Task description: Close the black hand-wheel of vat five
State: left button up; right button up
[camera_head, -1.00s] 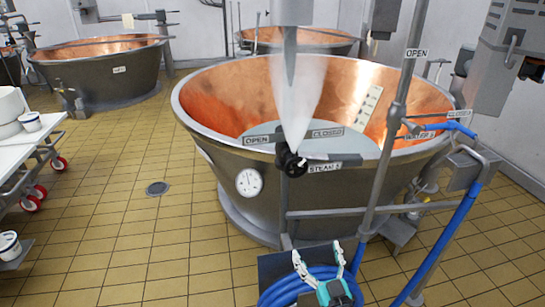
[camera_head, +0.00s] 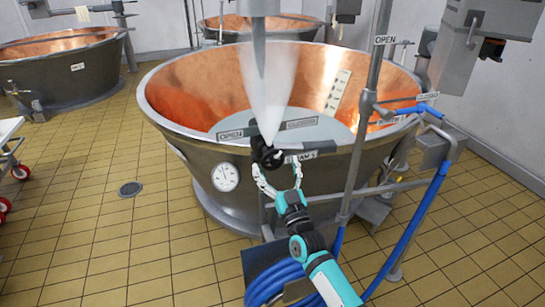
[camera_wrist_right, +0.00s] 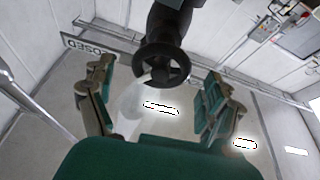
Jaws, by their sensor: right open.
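The black hand-wheel (camera_head: 266,154) sits on the front rim of the copper-lined vat (camera_head: 190,148), beside a label reading "STEAM 5". OPEN (camera_head: 230,135) and CLOSED (camera_head: 301,124) plates flank it. A white steam plume rises behind it. My right gripper (camera_head: 278,170) is open just below and in front of the wheel, its fingers pointing up toward it. In the right wrist view the wheel (camera_wrist_right: 163,62) is above and between the spread fingers (camera_wrist_right: 158,95), with nothing held. Whether a finger touches it I cannot tell. My left gripper is out of view.
A vertical grey pipe (camera_head: 368,120) and a horizontal rail stand right of my right arm. A coiled blue hose (camera_head: 270,285) hangs below it. A round gauge (camera_head: 225,177) is on the vat wall.

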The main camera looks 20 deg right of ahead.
aim_at(274, 162)
jog(key=shift+x, duration=1.65)
jog(key=c, duration=1.2)
